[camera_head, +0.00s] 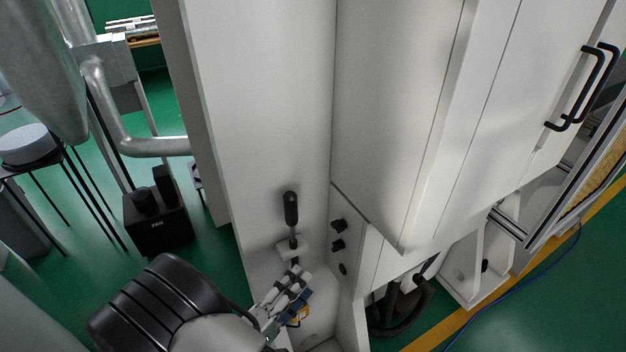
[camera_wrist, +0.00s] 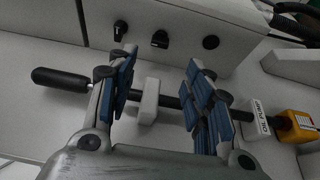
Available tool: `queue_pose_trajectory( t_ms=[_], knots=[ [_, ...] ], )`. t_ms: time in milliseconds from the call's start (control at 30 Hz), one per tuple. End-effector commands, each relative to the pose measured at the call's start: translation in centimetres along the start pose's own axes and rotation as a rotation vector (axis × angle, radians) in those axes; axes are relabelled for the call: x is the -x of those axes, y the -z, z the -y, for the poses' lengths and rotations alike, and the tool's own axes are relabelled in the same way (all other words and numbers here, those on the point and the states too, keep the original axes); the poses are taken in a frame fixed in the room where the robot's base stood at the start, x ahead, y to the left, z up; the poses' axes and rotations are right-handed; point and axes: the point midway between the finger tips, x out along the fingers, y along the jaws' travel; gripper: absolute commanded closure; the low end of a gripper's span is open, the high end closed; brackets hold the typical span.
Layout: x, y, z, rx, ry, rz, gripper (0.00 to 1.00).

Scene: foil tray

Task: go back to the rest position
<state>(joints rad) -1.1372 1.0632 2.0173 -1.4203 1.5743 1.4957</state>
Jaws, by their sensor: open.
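My gripper (camera_head: 283,297) is low in the middle of the head view, in front of the white machine's lower panel, just below a black-handled lever (camera_head: 291,210). In the wrist view my gripper (camera_wrist: 160,92) is open, its two blue-padded fingers wide apart. The lever's black grip (camera_wrist: 60,79) shows left of the fingers there, and its dark rod runs across behind or between them; I cannot tell which. A white bracket (camera_wrist: 148,101) on the rod shows between the fingers. Nothing is visibly held.
The white machine (camera_head: 262,110) fills the middle. Black knobs (camera_head: 338,226) sit beside the lever. A white label reading "OIL PUMP" (camera_wrist: 255,119) and a yellow block (camera_wrist: 296,126) are right of the fingers. A black box (camera_head: 157,222) stands left; green floor (camera_head: 540,300) is open at lower right.

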Motion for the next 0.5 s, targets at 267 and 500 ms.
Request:
queue_pose_trajectory(
  t_ms=[267,500],
  knots=[
    [-2.7,-2.9,-3.1,-0.002,0.073,0.167,0.53],
    [-6.5,-12.9,-9.2,-0.037,0.370,0.563,0.53]
  ],
)
